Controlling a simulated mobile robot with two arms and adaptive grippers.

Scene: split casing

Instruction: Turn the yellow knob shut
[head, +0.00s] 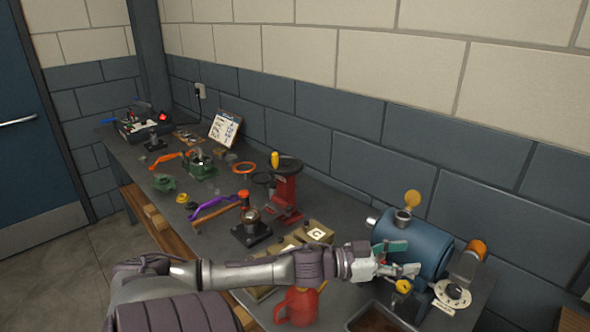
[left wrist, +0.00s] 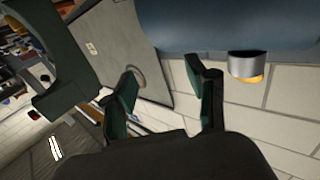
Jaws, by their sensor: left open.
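A blue rounded machine (head: 420,240) stands at the right end of the bench. A yellow knob (head: 403,286) shows low on its near side, just below my left gripper (head: 400,260). Another yellow round part (head: 412,198) stands on top above a silver collar. My left gripper is open, with its green-padded fingers apart in front of the machine's near end. In the left wrist view, nothing shows between the fingers of the gripper (left wrist: 165,100). There the blue body (left wrist: 220,22) is at the top, with a silver collar (left wrist: 248,64) and a bit of yellow. My right gripper is not seen.
A white dial (head: 452,294) and an orange-ended part (head: 477,250) are at the machine's right. A red press (head: 287,190) and several tools crowd the bench leftward. The brick wall is behind.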

